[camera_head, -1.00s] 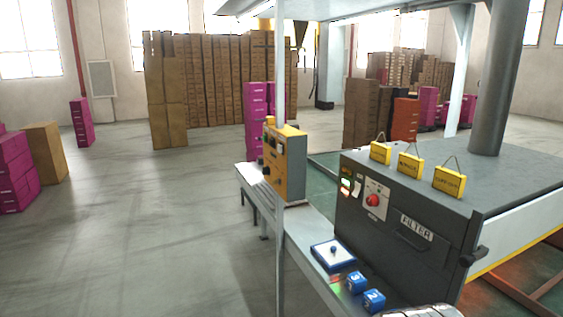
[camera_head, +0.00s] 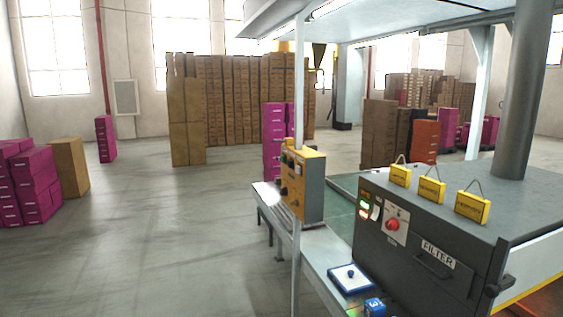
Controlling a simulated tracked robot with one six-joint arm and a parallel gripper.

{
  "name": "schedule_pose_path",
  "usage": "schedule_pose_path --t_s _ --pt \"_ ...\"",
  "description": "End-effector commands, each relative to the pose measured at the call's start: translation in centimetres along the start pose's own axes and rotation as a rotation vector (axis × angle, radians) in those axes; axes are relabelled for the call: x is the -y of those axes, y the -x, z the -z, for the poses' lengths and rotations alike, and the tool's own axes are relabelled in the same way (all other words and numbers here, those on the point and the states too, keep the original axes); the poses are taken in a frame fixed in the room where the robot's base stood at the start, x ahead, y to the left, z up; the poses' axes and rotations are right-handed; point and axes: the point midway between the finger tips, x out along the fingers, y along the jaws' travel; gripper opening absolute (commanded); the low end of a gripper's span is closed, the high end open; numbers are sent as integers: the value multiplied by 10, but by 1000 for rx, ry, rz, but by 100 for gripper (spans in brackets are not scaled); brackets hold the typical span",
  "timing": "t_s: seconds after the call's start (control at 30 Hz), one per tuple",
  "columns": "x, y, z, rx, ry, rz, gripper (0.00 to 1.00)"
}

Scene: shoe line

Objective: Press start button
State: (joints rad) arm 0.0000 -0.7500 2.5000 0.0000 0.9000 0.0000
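I cannot tell which control is the start button. A yellow and grey control box (camera_head: 311,185) with small buttons on its left side stands beside a white post. The dark grey filter machine (camera_head: 425,262) has small lit green and red indicators (camera_head: 364,207) and a red round knob (camera_head: 393,225) on a white plate. My gripper is not in view.
A narrow grey bench (camera_head: 318,245) runs along the machine. A blue cube marked 3 (camera_head: 375,307) sits at the bottom edge. Yellow tags (camera_head: 432,190) stand on the machine. Pink boxes (camera_head: 35,185) stand left. The floor (camera_head: 150,250) at left is clear.

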Motion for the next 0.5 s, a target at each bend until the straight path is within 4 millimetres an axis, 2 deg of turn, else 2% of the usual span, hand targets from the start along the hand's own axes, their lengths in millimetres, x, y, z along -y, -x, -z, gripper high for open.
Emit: schedule_pose_path --t_s 0.07,0.5 --pt "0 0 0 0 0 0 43" --pt "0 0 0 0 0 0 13"
